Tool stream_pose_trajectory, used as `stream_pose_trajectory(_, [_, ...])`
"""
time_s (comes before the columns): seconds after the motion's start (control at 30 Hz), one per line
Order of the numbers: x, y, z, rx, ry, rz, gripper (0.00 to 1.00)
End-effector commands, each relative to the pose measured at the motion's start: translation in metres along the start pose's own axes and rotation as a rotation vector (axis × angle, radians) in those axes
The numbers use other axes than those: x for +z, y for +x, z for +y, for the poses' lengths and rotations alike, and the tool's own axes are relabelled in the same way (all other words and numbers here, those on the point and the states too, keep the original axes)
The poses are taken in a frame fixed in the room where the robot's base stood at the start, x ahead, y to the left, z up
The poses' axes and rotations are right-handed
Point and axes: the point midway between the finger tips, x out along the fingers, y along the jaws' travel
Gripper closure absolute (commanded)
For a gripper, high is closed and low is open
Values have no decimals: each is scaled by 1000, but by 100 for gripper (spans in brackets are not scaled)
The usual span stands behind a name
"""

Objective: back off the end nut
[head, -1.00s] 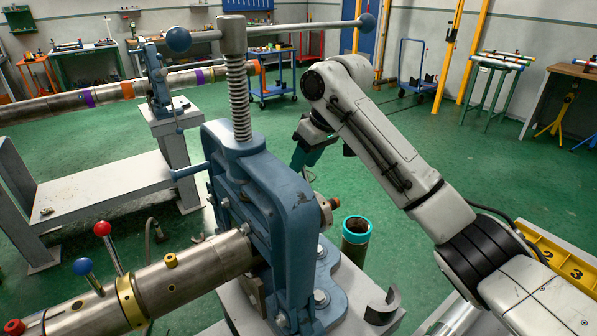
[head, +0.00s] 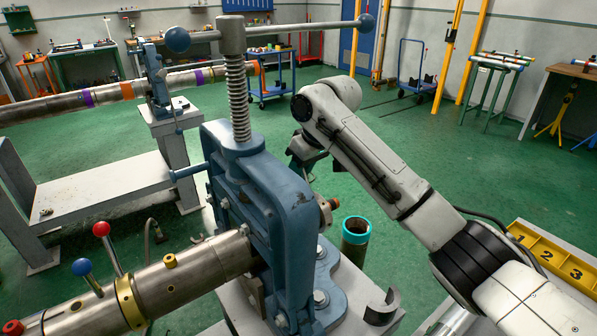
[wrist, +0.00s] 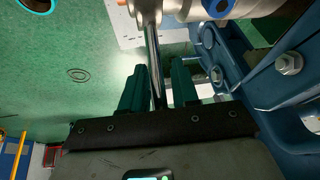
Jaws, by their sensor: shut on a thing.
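The blue pipe vise (head: 285,215) stands in the middle of the head view, with a steel pipe (head: 190,275) through it. A round metal piece with a copper-coloured tip (head: 328,208) sticks out at the vise's right side; it looks like the end nut. In the wrist view a bright metal end piece (wrist: 185,8) lies at the top, and a thin steel bar (wrist: 153,55) runs from it down between my green fingers. My gripper (wrist: 159,82) is shut on this bar. In the head view my fingertips are hidden behind the vise.
A tube with a teal rim (head: 355,235) and a curved grey bracket (head: 383,307) stand right of the vise. Levers with red and blue balls (head: 82,268) rise at the left. A second pipe stand (head: 165,110) is behind.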

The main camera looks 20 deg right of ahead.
Motion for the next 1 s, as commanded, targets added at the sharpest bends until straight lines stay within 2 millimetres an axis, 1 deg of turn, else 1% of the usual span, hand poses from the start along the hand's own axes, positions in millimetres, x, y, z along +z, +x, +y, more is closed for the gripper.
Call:
stream_pose_trajectory(0.03, [0, 0, 0, 0, 0, 0, 97])
stream_pose_trajectory(0.07, [0, 0, 0, 0, 0, 0, 100])
stream_pose_trajectory(0.47, [0, -1, 0, 1, -1, 5, 100])
stream_pose_trajectory(1.0, [-8, -8, 0, 12, -15, 85, 100])
